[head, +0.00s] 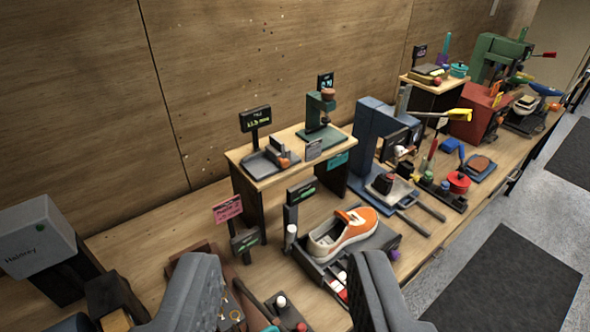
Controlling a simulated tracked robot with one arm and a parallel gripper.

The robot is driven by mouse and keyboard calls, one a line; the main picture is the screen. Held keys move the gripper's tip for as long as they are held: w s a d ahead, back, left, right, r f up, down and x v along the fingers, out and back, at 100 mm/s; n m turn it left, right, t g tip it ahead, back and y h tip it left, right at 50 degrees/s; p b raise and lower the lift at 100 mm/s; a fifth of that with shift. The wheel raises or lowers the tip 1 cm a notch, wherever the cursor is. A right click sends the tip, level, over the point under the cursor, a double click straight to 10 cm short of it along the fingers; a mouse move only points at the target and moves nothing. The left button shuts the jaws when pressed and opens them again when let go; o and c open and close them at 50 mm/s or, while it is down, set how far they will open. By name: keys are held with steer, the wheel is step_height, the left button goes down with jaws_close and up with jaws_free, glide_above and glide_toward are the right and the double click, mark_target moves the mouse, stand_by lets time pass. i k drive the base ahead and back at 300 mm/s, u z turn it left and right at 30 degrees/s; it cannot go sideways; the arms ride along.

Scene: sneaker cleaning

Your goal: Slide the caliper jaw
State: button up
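A small measuring station with a grey base (257,163) sits on the left of the raised wooden shelf, and it looks like the caliper. Grey upright blocks and an orange-brown knob (284,162) are on it. A black display (255,119) with lit digits stands behind it. I cannot make out which block is the sliding jaw. My gripper (283,262) is in the foreground, its two grey fingers wide apart with nothing between them. It is nearer to me than the shelf and well apart from the station.
An orange and cream sneaker (341,232) sits on a dark stand in front of the shelf. A green press-like device (322,118) shares the shelf. A blue machine (372,145) stands to the right. A grey box (38,237) is at left. Wooden wall panels (270,60) rise behind.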

mark_target(275, 155)
steer(key=i, duration=1)
